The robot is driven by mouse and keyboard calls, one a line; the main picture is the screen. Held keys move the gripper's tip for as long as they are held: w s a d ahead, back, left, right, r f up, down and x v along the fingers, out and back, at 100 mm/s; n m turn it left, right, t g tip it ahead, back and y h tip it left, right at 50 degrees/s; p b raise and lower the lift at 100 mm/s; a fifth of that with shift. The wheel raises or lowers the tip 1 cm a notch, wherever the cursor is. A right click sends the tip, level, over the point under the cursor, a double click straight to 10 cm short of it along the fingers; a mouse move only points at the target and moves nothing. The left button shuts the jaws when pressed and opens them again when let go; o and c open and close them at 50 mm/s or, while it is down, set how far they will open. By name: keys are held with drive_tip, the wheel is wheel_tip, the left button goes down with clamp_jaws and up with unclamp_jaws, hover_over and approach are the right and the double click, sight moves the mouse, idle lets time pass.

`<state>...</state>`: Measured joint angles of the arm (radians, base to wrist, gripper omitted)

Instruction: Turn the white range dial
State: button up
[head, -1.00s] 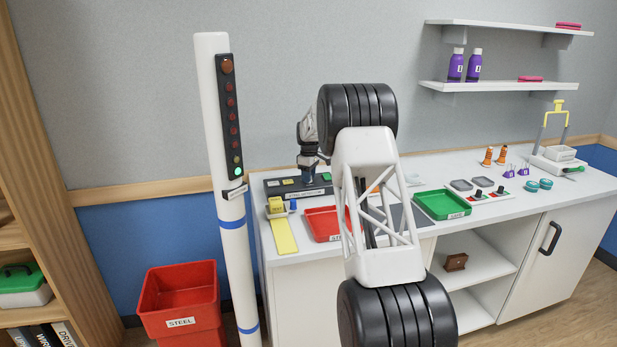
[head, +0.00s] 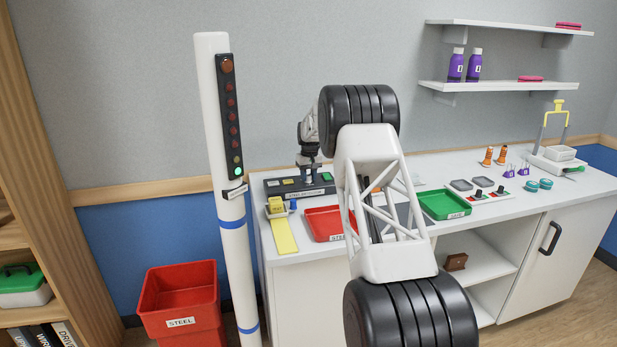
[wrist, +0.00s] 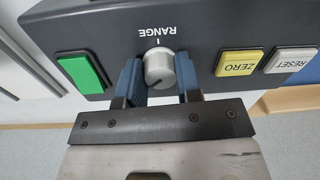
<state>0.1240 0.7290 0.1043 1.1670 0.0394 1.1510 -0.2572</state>
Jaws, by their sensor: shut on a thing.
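The white range dial (wrist: 159,64) is a round knob on a dark panel (wrist: 205,30), below the upside-down RANGE label in the wrist view. My gripper (wrist: 159,78) is shut on the dial, one blue finger on each side. A small dark mark shows low on the dial's face. In the head view my gripper (head: 308,174) reaches down to the panel (head: 325,187) at the back left of the counter; the dial is hidden there.
A green button (wrist: 82,72) sits left of the dial, with yellow ZERO (wrist: 240,63) and white RESET (wrist: 290,60) buttons to the right. A red tray (head: 322,222) and a green tray (head: 445,205) lie on the counter. A white post (head: 212,130) stands at its left.

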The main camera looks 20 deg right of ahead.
sight(309, 176)
drive_tip(key=shift+m, duration=0.4)
drive_tip(key=o, duration=0.9)
drive_tip(key=shift+r, duration=0.15)
drive_tip(key=shift+d+r, duration=0.15)
drive_tip(key=shift+r, duration=3.65)
drive_tip(key=shift+r, duration=0.1)
